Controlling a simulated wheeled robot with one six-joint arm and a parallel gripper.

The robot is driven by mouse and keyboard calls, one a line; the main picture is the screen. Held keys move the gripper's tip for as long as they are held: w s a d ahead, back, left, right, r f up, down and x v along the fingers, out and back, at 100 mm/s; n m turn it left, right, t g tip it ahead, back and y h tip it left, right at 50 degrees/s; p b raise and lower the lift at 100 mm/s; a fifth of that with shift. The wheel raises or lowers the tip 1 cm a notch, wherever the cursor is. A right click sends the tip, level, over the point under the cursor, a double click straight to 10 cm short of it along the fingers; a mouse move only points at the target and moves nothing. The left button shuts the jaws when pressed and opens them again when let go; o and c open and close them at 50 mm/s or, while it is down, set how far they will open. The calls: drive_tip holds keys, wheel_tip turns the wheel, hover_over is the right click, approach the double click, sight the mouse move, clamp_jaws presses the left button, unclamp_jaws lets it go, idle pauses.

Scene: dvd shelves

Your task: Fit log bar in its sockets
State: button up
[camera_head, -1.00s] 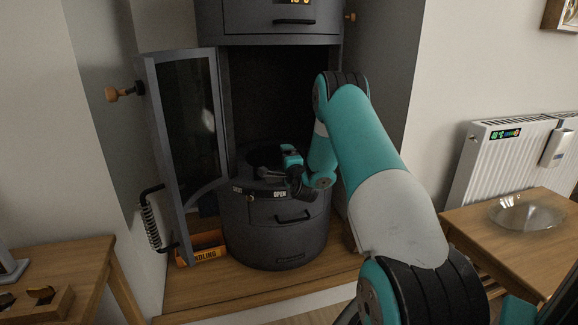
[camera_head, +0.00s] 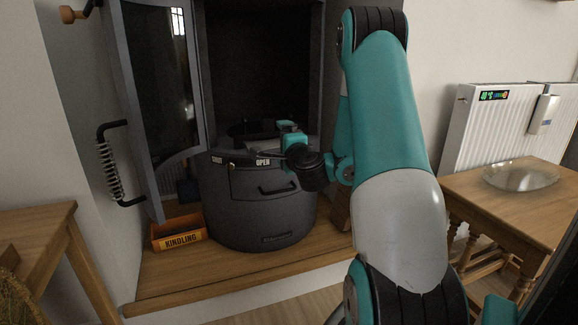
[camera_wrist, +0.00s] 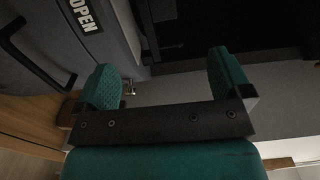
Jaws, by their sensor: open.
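The log bar cannot be made out with certainty. A pale grey flat strip (camera_wrist: 185,88) runs behind and between my fingers in the wrist view, and I cannot tell whether it is the bar or part of the stove. My gripper (camera_head: 290,135) is at the front of the stove's (camera_head: 262,207) open mouth, just above the OPEN label. In the wrist view my gripper (camera_wrist: 166,78) has its two teal fingers wide apart, with no held object visible. The sockets are not discernible; the firebox (camera_head: 262,70) is very dark.
The glass stove door (camera_head: 160,85) stands open at the left, with a coiled handle (camera_head: 110,165). An orange kindling box (camera_head: 180,240) sits below it on the wooden hearth (camera_head: 215,275). A side table (camera_head: 500,190) with a glass bowl (camera_head: 520,175) and a radiator (camera_head: 505,130) are at right.

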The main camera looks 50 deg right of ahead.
drive_tip(key=shift+b+v, duration=0.95)
drive_tip(key=shift+v, duration=0.8)
